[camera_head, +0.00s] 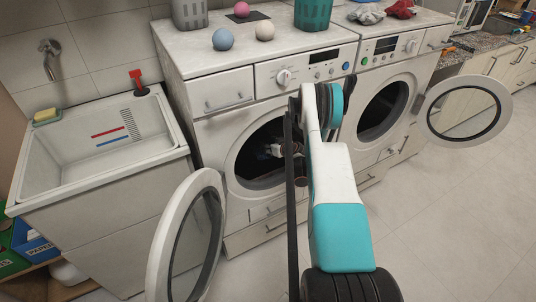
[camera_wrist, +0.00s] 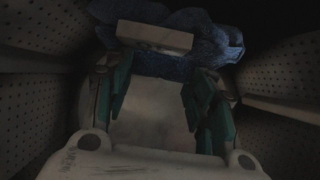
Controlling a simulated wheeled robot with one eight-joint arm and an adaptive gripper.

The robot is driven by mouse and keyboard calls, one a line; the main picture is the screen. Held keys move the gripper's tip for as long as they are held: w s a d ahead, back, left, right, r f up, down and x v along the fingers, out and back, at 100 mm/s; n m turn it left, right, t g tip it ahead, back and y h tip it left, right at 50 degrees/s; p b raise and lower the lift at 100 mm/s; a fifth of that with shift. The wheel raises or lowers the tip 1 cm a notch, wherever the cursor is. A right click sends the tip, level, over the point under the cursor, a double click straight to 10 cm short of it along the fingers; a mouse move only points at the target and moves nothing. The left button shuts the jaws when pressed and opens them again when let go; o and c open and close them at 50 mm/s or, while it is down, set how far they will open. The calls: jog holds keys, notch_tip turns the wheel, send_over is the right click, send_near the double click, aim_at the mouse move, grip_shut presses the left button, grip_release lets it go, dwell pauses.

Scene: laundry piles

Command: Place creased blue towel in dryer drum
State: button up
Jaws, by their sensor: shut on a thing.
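The creased blue towel (camera_wrist: 205,42) shows in the wrist view as a bunched, dark blue cloth across the far ends of the fingers. My gripper (camera_wrist: 158,70) is shut on the towel, with its green-padded fingers standing apart on either side. Perforated drum walls (camera_wrist: 285,75) surround it left and right. In the head view my arm reaches through the open round doorway of the left front-loading machine (camera_head: 215,135). The fingertips and the towel cannot be made out there in the dark drum (camera_head: 258,172). A pale block (camera_wrist: 155,37) lies in front of the towel.
The left machine's open door (camera_head: 158,250) swings toward the sink unit (camera_head: 100,215). A second front-loader (camera_head: 405,75), its door (camera_head: 432,110) also open, stands at right. Balls, baskets and cloths sit on top. The floor (camera_head: 440,220) at right is clear.

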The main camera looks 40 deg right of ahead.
notch_tip(320, 180, down, 4)
jog(key=shift+f+b, duration=0.2)
jog(key=shift+b, duration=0.55)
jog(key=o, duration=1.1)
jog(key=shift+r, duration=0.1)
jog(key=shift+o, duration=0.2)
